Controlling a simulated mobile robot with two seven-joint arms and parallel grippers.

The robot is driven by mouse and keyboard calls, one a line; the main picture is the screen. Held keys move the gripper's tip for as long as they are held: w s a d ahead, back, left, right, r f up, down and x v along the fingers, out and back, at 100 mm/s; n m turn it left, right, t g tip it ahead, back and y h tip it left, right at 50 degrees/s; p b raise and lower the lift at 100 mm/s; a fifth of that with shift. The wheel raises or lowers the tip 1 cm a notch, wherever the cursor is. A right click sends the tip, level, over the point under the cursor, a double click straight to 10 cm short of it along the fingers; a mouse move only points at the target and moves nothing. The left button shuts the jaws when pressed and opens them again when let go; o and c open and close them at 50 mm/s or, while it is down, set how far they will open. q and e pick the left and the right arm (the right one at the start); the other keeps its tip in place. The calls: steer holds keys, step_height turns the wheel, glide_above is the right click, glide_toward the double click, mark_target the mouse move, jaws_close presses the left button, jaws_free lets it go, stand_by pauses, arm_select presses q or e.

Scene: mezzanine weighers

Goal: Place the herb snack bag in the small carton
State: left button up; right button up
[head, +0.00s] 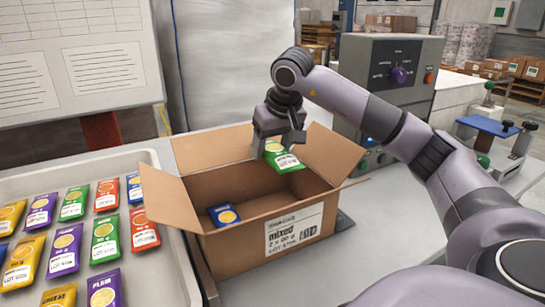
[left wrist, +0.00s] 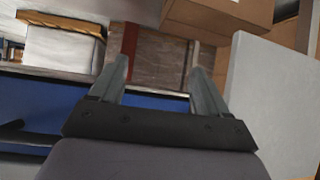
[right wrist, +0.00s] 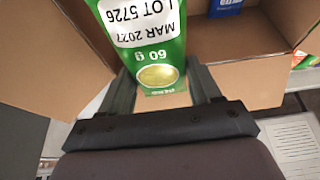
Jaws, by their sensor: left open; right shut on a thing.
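The green herb snack bag (head: 284,160) hangs from my right gripper (head: 276,138), above the back right part of the open carton (head: 236,246). In the right wrist view the green bag (right wrist: 155,52) sits between the two fingers, its label showing upside down. The carton stands on the grey worktop with its flaps spread. A blue bag (head: 224,214) lies inside it, and a bit of it shows in the right wrist view (right wrist: 226,5). My left gripper (left wrist: 160,70) is open and empty in the left wrist view, away from the carton; it is not in the head view.
A pale tray (head: 148,284) at the left holds several yellow, purple, green, red and blue bags. A grey control box (head: 390,52) with a purple knob stands behind the carton at right. A white board (head: 80,60) rises behind the tray.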

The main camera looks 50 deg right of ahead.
mark_target(284, 154)
steer(key=shift+f, duration=1.15)
steer(key=shift+f, duration=0.1)
steer(key=o, duration=1)
steer(key=shift+o, duration=0.2)
steer(key=shift+s+r, duration=0.1)
steer(key=shift+r, duration=0.35)
steer(key=p+v, duration=0.1)
steer(key=v, duration=0.9)
steer(key=shift+s+r, duration=0.1)
steer(key=shift+r, duration=0.2)
steer(key=shift+s+a+r, duration=0.1)
steer(key=shift+s+r, duration=0.05)
steer(key=shift+r, duration=0.15)
steer(key=shift+s, duration=0.1)
